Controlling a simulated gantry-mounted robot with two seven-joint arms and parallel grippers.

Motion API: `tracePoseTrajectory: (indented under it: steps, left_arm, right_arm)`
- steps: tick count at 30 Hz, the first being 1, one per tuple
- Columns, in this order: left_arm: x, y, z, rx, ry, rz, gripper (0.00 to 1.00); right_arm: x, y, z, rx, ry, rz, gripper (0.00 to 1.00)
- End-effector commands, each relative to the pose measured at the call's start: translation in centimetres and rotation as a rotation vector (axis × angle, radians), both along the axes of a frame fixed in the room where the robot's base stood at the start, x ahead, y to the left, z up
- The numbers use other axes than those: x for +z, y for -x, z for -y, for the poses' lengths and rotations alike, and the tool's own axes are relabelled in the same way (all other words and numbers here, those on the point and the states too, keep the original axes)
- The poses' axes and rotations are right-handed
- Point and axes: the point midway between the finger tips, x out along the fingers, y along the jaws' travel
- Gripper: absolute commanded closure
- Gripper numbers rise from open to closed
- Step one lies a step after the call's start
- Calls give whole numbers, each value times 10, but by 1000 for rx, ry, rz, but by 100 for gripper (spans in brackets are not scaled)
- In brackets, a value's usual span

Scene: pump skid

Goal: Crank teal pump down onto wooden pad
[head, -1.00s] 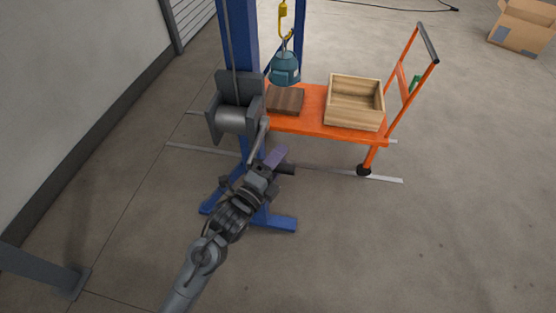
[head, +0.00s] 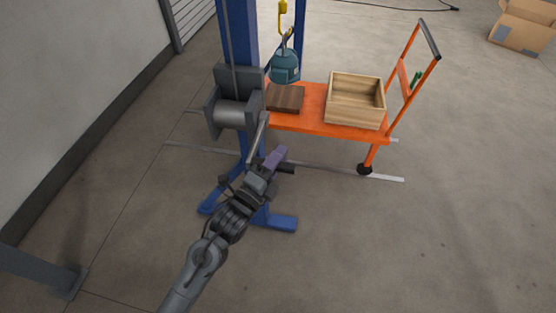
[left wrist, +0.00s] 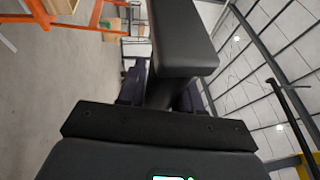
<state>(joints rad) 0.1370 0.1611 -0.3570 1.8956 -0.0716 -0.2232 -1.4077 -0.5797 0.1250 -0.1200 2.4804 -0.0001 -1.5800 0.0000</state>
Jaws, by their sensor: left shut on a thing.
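The teal pump (head: 285,67) hangs upright from a yellow hook (head: 284,17). In the head view its bottom appears at the far edge of the wooden pad (head: 286,98). I cannot tell the height of any gap between them. The pad lies on an orange cart (head: 312,112). The winch drum (head: 234,116) sits on the blue post, with its crank arm (head: 259,134) slanting down toward me. My left gripper (head: 274,161) is shut on the dark crank handle (head: 287,168). The handle is partly hidden by the fingers. My right gripper is out of view.
An open wooden crate (head: 355,113) stands on the cart right of the pad. The cart's orange push handle (head: 428,43) rises at the right. The blue hoist post (head: 240,40) and its feet (head: 281,223) stand beside my left arm.

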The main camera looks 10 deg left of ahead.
Motion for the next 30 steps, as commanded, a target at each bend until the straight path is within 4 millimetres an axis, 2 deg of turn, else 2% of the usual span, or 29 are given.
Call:
tracePoseTrajectory:
  steps: [1,9,15,18,30]
  left_arm:
    - [-16,0,0,0,-2,27,100]
    - [-47,-3,0,1,7,224,100]
    - [-63,-8,1,0,12,364,100]
    - [-67,-11,0,1,16,416,100]
    - [-77,-17,1,1,16,405,100]
  right_arm:
    - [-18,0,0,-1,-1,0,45]
    - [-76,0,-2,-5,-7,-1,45]
    - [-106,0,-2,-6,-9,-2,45]
    - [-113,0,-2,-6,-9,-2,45]
    - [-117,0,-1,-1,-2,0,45]
